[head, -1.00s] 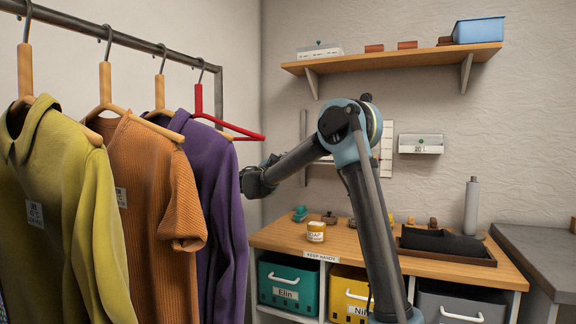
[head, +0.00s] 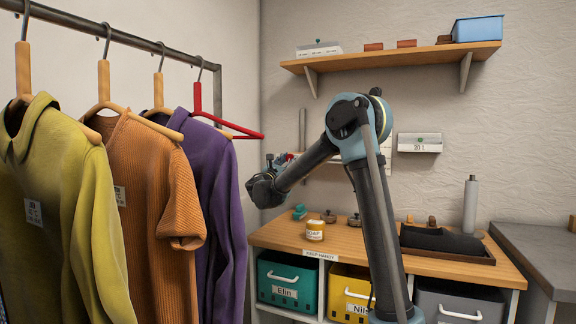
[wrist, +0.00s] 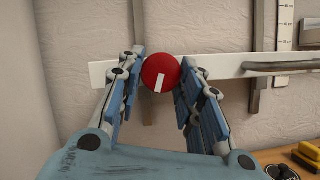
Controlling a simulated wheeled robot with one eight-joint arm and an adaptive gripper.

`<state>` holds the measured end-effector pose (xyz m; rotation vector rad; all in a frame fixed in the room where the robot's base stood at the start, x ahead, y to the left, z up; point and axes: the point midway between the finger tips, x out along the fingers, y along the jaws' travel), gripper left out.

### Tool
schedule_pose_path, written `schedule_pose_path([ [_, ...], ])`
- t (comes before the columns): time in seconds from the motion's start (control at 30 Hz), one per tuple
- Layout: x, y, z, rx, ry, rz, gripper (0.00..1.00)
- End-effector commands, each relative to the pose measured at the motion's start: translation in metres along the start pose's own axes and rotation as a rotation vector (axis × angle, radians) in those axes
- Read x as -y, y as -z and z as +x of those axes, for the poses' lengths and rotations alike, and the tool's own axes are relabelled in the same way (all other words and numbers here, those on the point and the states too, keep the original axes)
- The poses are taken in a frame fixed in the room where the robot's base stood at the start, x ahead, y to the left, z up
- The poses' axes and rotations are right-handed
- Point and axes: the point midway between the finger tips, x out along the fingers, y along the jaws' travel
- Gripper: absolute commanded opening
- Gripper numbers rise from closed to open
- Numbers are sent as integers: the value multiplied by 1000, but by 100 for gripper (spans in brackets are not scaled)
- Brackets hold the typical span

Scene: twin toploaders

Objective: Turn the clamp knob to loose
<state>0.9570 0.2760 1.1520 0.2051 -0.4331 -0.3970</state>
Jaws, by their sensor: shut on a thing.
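The clamp knob (wrist: 160,72) is a round red knob with a white mark. In the wrist view it sits in front of a white horizontal rail, and the mark runs from its middle down to the lower edge, leaning slightly left. My gripper (wrist: 163,65) has one finger on each side of the knob and is shut on it. The fingers hide parts of the rail on both sides. In the head view my wrist (head: 265,188) is near the back wall, and small bits of red show just above it. The knob's face cannot be made out there.
Shirts on hangers, including a purple shirt (head: 208,190), hang at the left close to my wrist. A wooden counter (head: 283,238) with a soap jar (head: 315,231) lies below. A metal bar (wrist: 280,66) and an upright scale (wrist: 285,25) are right of the knob.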

Motion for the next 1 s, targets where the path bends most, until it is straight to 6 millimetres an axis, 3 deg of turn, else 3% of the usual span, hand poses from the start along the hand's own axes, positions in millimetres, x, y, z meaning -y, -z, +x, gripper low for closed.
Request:
schedule_pose_path([
  [0.4,-2,0,0,0,-7,-5,10],
  [0.43,-2,0,0,0,-7,-5,38],
  [0.5,-2,0,0,1,-6,-5,53],
  [0.87,-1,0,-1,1,-3,-5,53],
  [1.0,-1,0,-11,0,-5,-4,53],
])
